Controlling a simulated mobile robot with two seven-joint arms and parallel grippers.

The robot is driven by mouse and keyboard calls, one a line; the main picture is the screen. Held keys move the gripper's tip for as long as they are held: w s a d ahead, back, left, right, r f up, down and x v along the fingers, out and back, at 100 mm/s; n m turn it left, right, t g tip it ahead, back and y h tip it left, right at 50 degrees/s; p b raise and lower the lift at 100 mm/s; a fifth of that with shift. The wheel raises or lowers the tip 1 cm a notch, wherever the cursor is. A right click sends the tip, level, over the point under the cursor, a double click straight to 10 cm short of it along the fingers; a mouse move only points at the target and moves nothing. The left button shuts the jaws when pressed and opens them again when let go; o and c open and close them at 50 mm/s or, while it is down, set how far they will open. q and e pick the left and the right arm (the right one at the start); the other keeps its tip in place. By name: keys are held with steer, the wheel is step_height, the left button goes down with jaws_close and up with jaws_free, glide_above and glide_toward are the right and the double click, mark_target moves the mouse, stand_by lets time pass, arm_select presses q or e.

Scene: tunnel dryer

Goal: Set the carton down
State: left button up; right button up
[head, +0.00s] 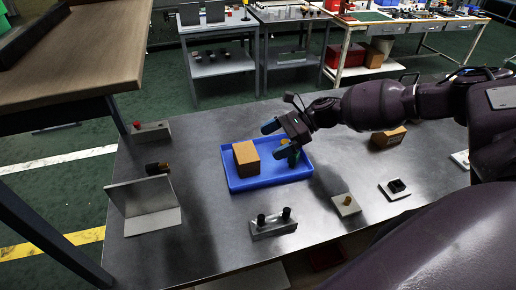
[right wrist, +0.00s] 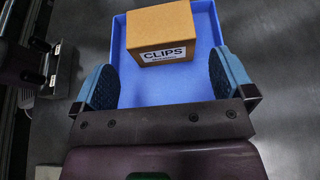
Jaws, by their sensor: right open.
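A brown carton (head: 246,158) sits upright inside the blue tray (head: 270,184), in its left half. The right wrist view shows the carton (right wrist: 161,32) with a white label reading CLIPS. My right gripper (head: 281,141) is open, its blue fingers apart, to the right of the carton and over the tray. In the right wrist view the carton lies ahead of the fingertips of my open gripper (right wrist: 165,78), with blue tray floor showing between. Nothing is between the fingers. My left gripper is not in view.
The tray stands on a grey metal table (head: 210,235). A block with two black knobs (head: 273,224) is in front. A bent metal plate (head: 143,206) stands left. Another brown box (head: 388,137) and small fixtures (head: 346,205) lie right. The front-left table area is clear.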

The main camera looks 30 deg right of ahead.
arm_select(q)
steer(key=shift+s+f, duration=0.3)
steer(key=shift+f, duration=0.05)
arm_select(e)
steer(key=shift+v, duration=2.1)
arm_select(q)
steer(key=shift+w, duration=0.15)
